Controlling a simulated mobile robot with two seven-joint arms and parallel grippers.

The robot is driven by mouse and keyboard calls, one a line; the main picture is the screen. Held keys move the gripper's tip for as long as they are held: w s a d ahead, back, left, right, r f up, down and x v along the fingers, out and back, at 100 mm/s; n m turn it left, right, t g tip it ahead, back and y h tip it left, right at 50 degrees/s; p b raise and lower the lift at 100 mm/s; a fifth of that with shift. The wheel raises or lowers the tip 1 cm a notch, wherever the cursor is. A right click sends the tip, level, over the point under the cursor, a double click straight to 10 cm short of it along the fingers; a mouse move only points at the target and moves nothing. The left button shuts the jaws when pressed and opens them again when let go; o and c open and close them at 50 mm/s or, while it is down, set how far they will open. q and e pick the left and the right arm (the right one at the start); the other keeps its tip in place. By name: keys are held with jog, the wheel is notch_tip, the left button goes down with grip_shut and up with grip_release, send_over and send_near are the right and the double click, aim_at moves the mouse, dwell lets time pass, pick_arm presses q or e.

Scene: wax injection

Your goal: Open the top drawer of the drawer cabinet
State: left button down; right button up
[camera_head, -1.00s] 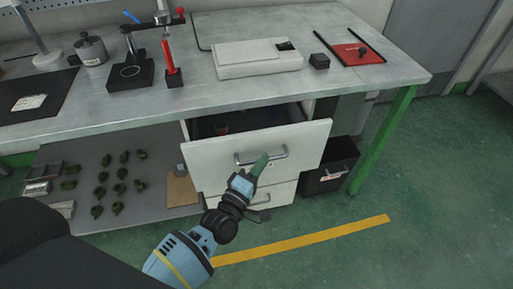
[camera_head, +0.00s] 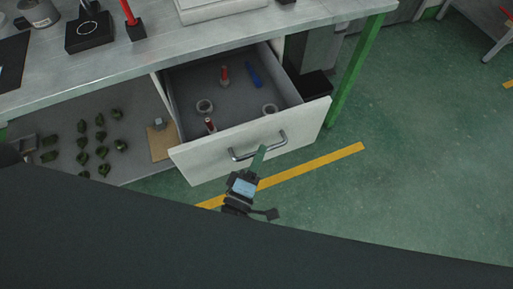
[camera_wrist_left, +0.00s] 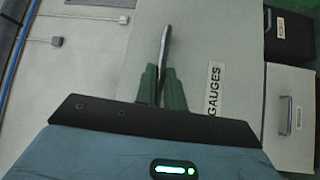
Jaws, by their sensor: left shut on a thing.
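The top drawer (camera_head: 222,155) of the white drawer cabinet is pulled far out under the bench, and its inside shows. Its metal bar handle (camera_head: 240,156) is on the front panel. In the left wrist view, the green fingers (camera_wrist_left: 161,85) close around the handle bar (camera_wrist_left: 164,45), beside a "GAUGES" label (camera_wrist_left: 214,90) on the drawer front. A lower drawer (camera_wrist_left: 291,115) with its own handle also shows there. My right gripper is not in view.
Inside the drawer lie a red-tipped item (camera_head: 224,76), a blue item (camera_head: 254,75) and ring-shaped pieces (camera_head: 204,106). The bench (camera_head: 130,62) stands above, with a green leg (camera_head: 354,72) at right. A shelf with several dark green pieces (camera_head: 99,136) is at left.

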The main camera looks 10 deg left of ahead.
pick_arm(q)
jog(key=c, duration=1.5)
grip_release()
jog(key=shift+b+v, duration=0.35)
jog(key=shift+v, duration=3.6)
